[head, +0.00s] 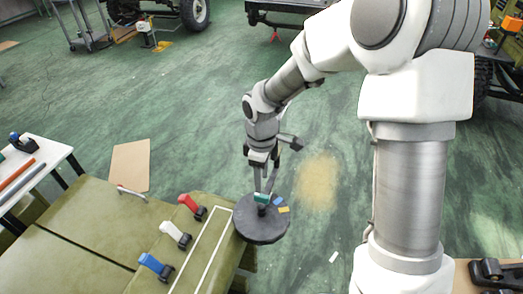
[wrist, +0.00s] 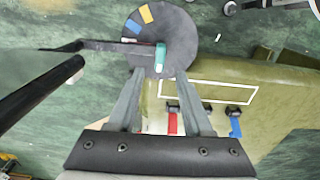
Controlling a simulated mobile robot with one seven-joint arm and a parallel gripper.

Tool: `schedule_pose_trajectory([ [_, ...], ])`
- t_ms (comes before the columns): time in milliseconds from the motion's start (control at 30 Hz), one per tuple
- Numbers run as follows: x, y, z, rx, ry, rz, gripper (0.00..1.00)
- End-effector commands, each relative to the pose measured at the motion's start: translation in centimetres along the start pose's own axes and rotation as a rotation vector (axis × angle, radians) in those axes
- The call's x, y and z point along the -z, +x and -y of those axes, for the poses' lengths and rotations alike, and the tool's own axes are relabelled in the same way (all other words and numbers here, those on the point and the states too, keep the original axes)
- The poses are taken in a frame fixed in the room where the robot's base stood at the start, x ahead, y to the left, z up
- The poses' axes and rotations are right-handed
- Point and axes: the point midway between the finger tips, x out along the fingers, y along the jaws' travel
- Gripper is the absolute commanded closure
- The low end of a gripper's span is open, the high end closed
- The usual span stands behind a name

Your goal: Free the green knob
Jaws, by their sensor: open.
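The green knob (head: 262,198) stands on a round dark disc (head: 258,229) at the corner of the olive panel. It also shows in the wrist view (wrist: 160,58), near the disc's lower edge. My gripper (head: 264,190) is open and points down just above the knob. In the wrist view my fingertips (wrist: 160,72) are spread on either side of the knob's line, and I see no contact. A dark bar (wrist: 100,45) reaches from the left to beside the knob. Whether it touches the knob, I cannot tell.
Red (head: 190,205), white (head: 176,235) and blue (head: 155,265) levers stand on the olive panel (head: 80,265), left of the disc. A white-topped table (head: 45,160) stands at the far left. Green floor right of the disc is mostly clear.

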Motion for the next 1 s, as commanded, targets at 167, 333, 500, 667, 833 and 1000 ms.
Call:
schedule_pose_trajectory([
  [167, 0.0, -4.7, -0.1, -0.005, 0.002, -0.003, 0.5],
  [333, 0.0, -8.0, -0.1, -0.003, 0.001, -0.002, 0.5],
  [500, 0.1, -9.8, -0.1, -0.002, 0.0, -0.002, 0.5],
  [667, 0.0, -10.2, 0.0, 0.0, -0.001, 0.0, 0.5],
  [833, 0.0, -10.2, 0.0, 0.0, -0.001, -0.001, 0.5],
  [1000, 0.0, -10.2, 0.0, 0.0, 0.0, -0.001, 0.5],
])
